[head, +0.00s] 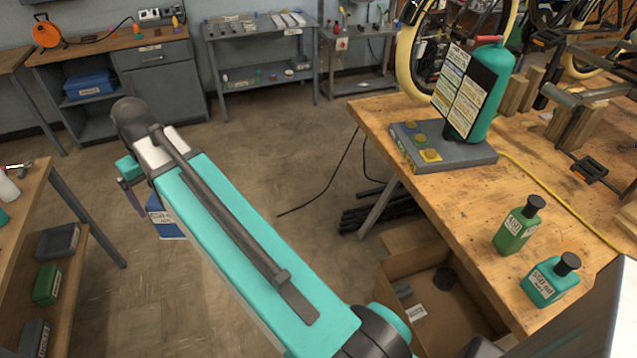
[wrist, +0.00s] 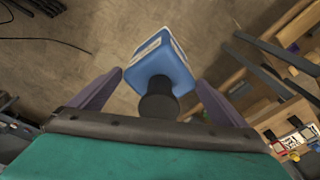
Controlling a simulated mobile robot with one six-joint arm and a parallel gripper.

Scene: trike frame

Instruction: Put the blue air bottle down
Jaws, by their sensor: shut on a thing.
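The blue air bottle (wrist: 160,60) has a square body, pale labels and a dark cap. In the wrist view it sits between the two purple fingers of my gripper (wrist: 159,78), cap toward the palm. My gripper is shut on it. In the head view the blue bottle (head: 165,222) shows below the end of my arm, partly hidden by it, with floor around it in the picture. One finger of my gripper (head: 134,196) shows at left; the other is hidden. Whether the bottle touches anything below cannot be told.
A wooden workbench (head: 385,110) at right carries a green bottle (head: 516,228), a teal bottle (head: 550,281) and a grey button box (head: 455,152). An open cardboard box (head: 455,322) stands beside it. A bench (head: 22,205) with a lower shelf is at left. Floor between is mostly clear.

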